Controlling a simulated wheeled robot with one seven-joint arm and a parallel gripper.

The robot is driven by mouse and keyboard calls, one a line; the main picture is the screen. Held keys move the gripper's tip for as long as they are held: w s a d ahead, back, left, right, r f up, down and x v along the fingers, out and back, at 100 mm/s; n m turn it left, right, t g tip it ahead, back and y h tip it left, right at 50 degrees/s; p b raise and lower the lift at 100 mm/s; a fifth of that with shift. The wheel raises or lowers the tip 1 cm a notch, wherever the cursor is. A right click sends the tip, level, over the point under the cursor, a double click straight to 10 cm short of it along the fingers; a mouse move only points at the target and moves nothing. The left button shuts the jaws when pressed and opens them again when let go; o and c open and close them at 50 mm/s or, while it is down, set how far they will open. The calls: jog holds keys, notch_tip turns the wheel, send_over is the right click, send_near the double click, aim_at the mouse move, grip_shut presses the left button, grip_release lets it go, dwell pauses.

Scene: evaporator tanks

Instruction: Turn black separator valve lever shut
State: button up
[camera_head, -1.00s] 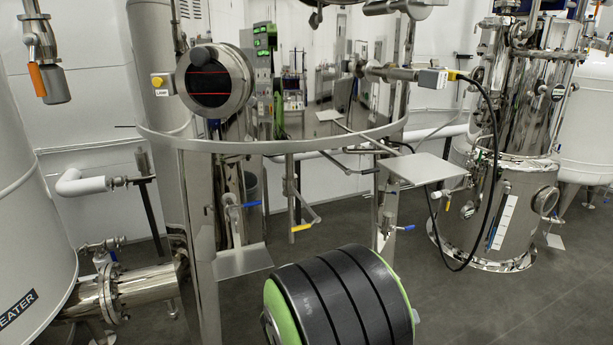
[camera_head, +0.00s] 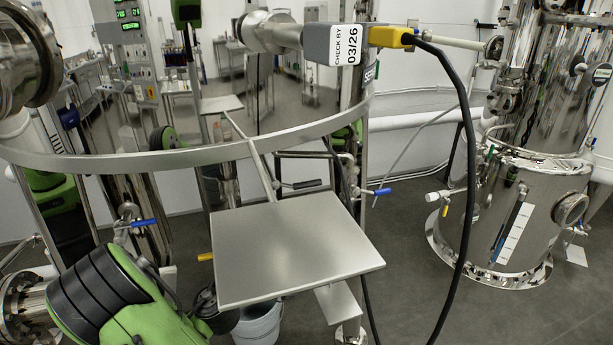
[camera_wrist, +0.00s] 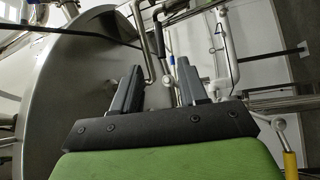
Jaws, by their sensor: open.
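A black lever (camera_head: 302,184) juts out horizontally under the tank's rim, just behind the flat metal plate, in the head view. In the wrist view a slim black handle (camera_wrist: 160,38) shows beyond the fingers, near a blue lever; it looks like the same lever. My gripper (camera_wrist: 158,82) is open, with its two grey fingers apart and nothing between them. The handle lies ahead of the gap, apart from the fingers. In the head view my green and black arm is at lower left, and the gripper is not clearly visible there.
The flat metal plate (camera_head: 295,250) sticks out in front of the black lever. Blue levers (camera_head: 380,191) and a yellow lever (camera_head: 205,256) are nearby. A black cable (camera_head: 468,190) hangs at right. A bucket (camera_head: 258,325) stands below the plate.

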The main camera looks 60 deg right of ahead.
aim_at(309, 186)
jog(key=d+p, duration=0.1)
jog(key=d, duration=0.4)
jog(key=d+r+p, duration=0.1)
jog(key=d+p, duration=0.1)
jog(key=d, duration=0.3)
jog(key=d+r+p, duration=0.1)
jog(key=d+p, duration=0.1)
jog(key=d, duration=0.3)
jog(key=shift+s+r, duration=0.15)
jog(key=shift+s, duration=0.05)
grip_shut()
